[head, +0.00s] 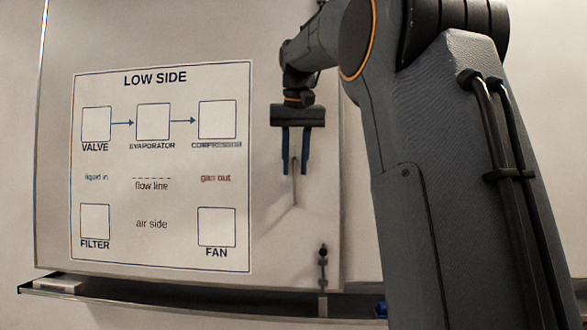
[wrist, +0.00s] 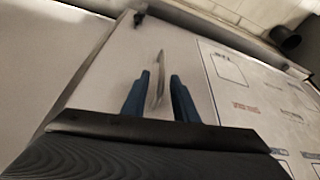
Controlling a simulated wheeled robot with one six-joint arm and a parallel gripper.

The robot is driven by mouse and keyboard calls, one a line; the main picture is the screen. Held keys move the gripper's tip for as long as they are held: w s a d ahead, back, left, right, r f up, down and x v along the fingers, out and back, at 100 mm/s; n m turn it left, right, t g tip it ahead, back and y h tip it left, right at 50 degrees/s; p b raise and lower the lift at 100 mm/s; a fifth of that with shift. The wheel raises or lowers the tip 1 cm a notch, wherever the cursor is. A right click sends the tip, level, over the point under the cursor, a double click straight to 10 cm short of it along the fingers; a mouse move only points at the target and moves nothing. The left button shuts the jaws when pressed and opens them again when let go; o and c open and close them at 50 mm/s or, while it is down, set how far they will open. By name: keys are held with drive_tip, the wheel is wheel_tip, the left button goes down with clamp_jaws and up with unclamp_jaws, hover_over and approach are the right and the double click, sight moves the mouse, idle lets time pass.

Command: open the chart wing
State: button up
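The chart wing (head: 268,240) is a pale flat panel carrying a "LOW SIDE" chart (head: 150,172) with several empty squares. It also shows in the wrist view (wrist: 105,85), tilted by the camera. A thin grey handle (head: 296,184) stands out near the wing's right edge; it also shows in the wrist view (wrist: 159,62). My gripper (head: 295,170) points down in front of the wing, its blue fingers apart. In the wrist view my gripper (wrist: 160,76) has a finger on each side of the handle, with gaps visible. I cannot tell whether either finger touches it.
A dark ledge (head: 180,304) runs below the wing, with a small pale block (head: 56,285) at its left end. A small dark fitting (head: 323,262) sits at the wing's lower right. A blue object (head: 382,309) is partly hidden by my arm.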

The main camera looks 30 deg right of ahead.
drive_tip(key=shift+w+f, duration=0.25)
drive_tip(key=shift+f, duration=0.45)
clamp_jaws()
idle(1.0)
